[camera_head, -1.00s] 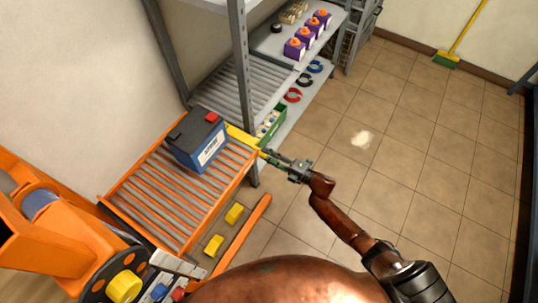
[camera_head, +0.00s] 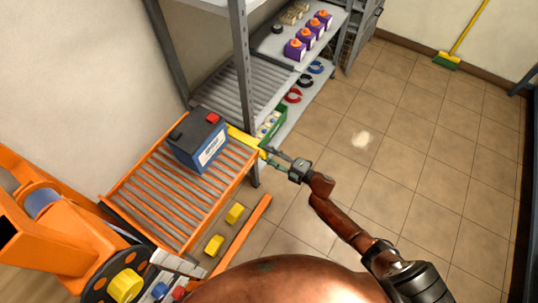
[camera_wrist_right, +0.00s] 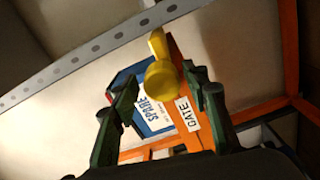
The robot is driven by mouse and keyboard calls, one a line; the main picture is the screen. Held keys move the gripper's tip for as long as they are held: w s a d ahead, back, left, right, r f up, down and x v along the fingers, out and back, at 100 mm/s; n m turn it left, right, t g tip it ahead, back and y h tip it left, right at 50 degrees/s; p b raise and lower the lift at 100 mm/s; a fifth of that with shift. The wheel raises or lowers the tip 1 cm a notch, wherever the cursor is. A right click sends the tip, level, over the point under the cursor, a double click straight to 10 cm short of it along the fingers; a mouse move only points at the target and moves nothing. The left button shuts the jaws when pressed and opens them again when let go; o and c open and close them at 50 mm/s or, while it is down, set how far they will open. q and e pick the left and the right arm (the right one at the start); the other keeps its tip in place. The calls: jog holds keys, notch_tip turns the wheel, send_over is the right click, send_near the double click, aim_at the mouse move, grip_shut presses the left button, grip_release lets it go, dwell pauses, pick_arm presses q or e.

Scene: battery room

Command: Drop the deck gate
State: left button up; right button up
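The deck gate shows as a yellow bar (camera_head: 243,138) across the far end of the orange roller deck (camera_head: 150,228), by the shelf rack. In the right wrist view its yellow handle (camera_wrist_right: 161,76) stands in front of an orange plate labelled GATE (camera_wrist_right: 188,114). My right gripper (camera_head: 268,156) is at the near right end of the yellow bar. In the right wrist view its two green-dark fingers (camera_wrist_right: 163,92) are spread apart, one on each side of the handle; contact cannot be told. My left gripper is not in view.
A grey shelf rack (camera_head: 240,60) with rollers stands beyond the deck. Its shelves hold purple boxes (camera_head: 295,49), coloured rings and a green bin (camera_head: 273,125). Yellow blocks (camera_head: 214,245) lie beside the deck.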

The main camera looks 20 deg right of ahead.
jog(key=shift+o, duration=0.6)
jog(key=shift+a, duration=0.1)
jog(key=v, duration=1.2)
